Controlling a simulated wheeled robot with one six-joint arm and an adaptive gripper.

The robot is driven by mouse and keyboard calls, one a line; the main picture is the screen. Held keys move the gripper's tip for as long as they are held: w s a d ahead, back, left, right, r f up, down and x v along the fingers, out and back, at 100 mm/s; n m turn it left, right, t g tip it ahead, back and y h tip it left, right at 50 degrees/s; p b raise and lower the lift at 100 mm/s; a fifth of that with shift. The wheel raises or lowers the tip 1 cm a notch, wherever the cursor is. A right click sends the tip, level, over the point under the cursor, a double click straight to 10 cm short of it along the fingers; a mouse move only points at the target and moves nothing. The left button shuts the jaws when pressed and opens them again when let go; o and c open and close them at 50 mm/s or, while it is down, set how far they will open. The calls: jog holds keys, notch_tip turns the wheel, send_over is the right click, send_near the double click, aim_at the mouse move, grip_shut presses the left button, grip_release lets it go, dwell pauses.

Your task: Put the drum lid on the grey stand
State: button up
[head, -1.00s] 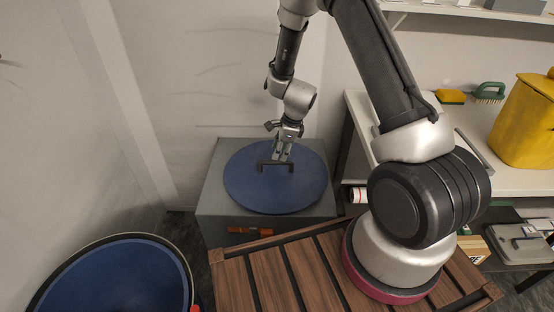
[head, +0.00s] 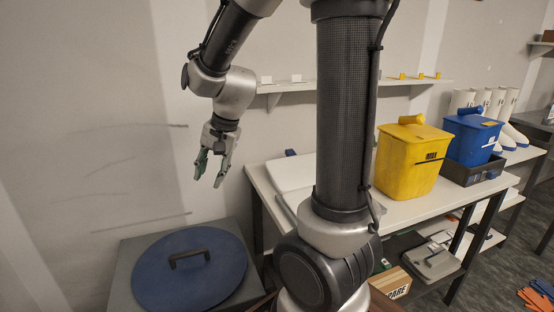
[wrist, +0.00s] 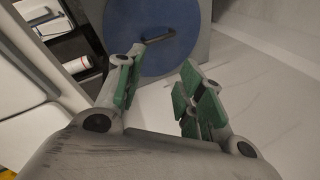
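The drum lid (head: 190,274) is a round blue disc with a dark bar handle (head: 189,257). It lies flat on top of the grey stand (head: 124,268) at the lower left of the head view. The lid also shows in the wrist view (wrist: 160,48), at the top. My gripper (head: 211,181) is raised above the lid, to the right of its handle, and apart from it. Its green-padded fingers (wrist: 158,98) are spread with nothing between them.
A white bench (head: 405,209) stands to the right with a yellow bin (head: 410,163) and a blue bin (head: 470,140) on or beside it. A wall shelf (head: 350,84) runs behind my arm.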

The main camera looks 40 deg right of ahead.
jog(key=s+d+r+n, duration=0.2)
jog(key=s+r+n, duration=0.1)
jog(key=s, duration=0.3)
jog(key=s+d+r+n+h, duration=0.1)
jog(key=s+d+r+n, duration=0.1)
jog(key=s, duration=0.4)
jog(key=s+d+r+n+t+h, duration=0.1)
jog(key=s+d+r+n, duration=0.2)
jog(key=s, duration=0.4)
jog(key=shift+r+n, duration=0.3)
jog(key=shift+n, duration=0.5)
